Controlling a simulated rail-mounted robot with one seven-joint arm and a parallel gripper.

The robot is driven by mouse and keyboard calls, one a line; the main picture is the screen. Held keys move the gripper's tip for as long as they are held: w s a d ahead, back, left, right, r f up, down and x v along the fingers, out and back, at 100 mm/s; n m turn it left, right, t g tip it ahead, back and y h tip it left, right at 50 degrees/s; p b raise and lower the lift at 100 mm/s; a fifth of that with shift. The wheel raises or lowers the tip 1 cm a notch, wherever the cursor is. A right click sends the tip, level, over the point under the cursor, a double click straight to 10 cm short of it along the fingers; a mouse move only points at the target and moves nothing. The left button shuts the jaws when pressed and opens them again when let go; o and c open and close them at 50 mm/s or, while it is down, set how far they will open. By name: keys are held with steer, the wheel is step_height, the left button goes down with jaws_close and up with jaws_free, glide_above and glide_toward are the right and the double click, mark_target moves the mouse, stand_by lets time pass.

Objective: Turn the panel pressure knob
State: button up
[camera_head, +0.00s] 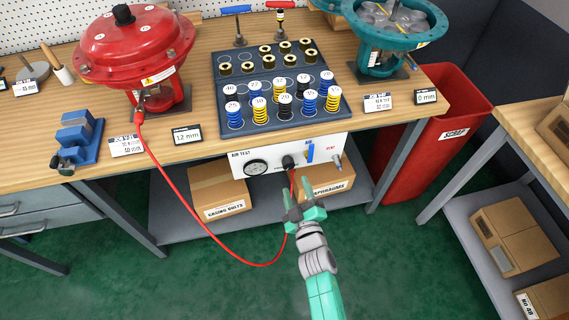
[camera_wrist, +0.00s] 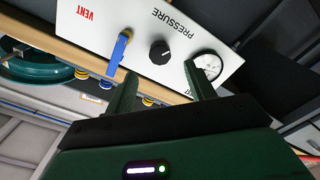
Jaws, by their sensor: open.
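The white air test panel (camera_head: 290,158) hangs under the front edge of the bench. Its black pressure knob (camera_head: 288,161) sits in the middle of the panel, between the round gauge (camera_head: 257,167) and the blue lever (camera_head: 310,151). In the wrist view the knob (camera_wrist: 159,52) is fully visible, with the blue lever (camera_wrist: 118,52) to its left and the gauge (camera_wrist: 208,65) to its right. My gripper (camera_wrist: 158,92) is open and empty, its two fingers pointing at the panel on either side of the knob's line. The knob is apart from the fingers.
A red hose (camera_head: 209,220) loops from the red actuator (camera_head: 135,48) down toward the panel, passing behind my gripper. Cardboard boxes (camera_head: 217,191) stand on the shelf below. A spring tray (camera_head: 270,128) lies on the bench above. A red scrap bin (camera_head: 437,125) stands right.

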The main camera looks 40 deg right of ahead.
mark_target(290, 167)
steer(key=b+x, duration=0.3)
steer(key=x, duration=0.4)
steer(key=shift+w+d+r, duration=0.1)
steer(key=shift+w+d, duration=0.1)
steer(key=shift+w, duration=0.1)
steer(key=c, duration=1)
